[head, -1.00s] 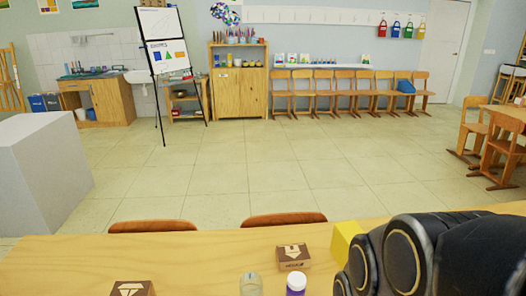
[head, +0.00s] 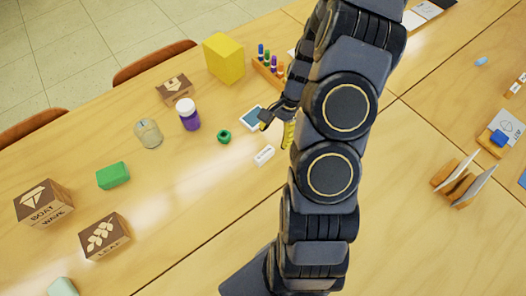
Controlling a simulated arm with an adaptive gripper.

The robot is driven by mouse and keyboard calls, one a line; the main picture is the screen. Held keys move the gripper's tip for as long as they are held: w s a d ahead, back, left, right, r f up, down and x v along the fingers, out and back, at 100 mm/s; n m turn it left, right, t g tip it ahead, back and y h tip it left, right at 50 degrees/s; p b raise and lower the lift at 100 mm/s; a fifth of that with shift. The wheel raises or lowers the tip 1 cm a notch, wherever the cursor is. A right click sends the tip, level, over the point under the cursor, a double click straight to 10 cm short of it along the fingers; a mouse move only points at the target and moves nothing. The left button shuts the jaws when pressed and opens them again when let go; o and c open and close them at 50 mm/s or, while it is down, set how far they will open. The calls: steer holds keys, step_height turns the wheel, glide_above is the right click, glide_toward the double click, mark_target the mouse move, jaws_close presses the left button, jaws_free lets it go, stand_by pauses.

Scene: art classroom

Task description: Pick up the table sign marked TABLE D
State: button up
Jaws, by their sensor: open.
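No sign that I can read as TABLE D shows in the head view. A small white block (head: 264,155) with faint marks lies on the table just below my gripper; I cannot read it. Wooden holders with upright white cards (head: 459,172) stand to the right of my arm, their faces turned away from reading. My gripper (head: 277,124) is open, low over the table and partly hidden behind my arm. A yellow thing (head: 288,134) shows beside its fingers; I cannot tell what it is.
Around my gripper are a framed card (head: 252,118), a green ring (head: 224,136), a purple jar (head: 188,114), a glass jar (head: 148,133) and a yellow block (head: 224,58). Wooden boxes (head: 44,204) and a green block (head: 113,176) lie left. The front middle of the table is clear.

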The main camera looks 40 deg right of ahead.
mark_target(265, 152)
steer(key=x, duration=0.7)
steer(key=shift+w+a+f, duration=0.2)
steer(key=shift+w+a, duration=0.05)
steer(key=shift+a, duration=0.15)
steer(key=c, duration=0.9)
steer(key=shift+c, duration=0.2)
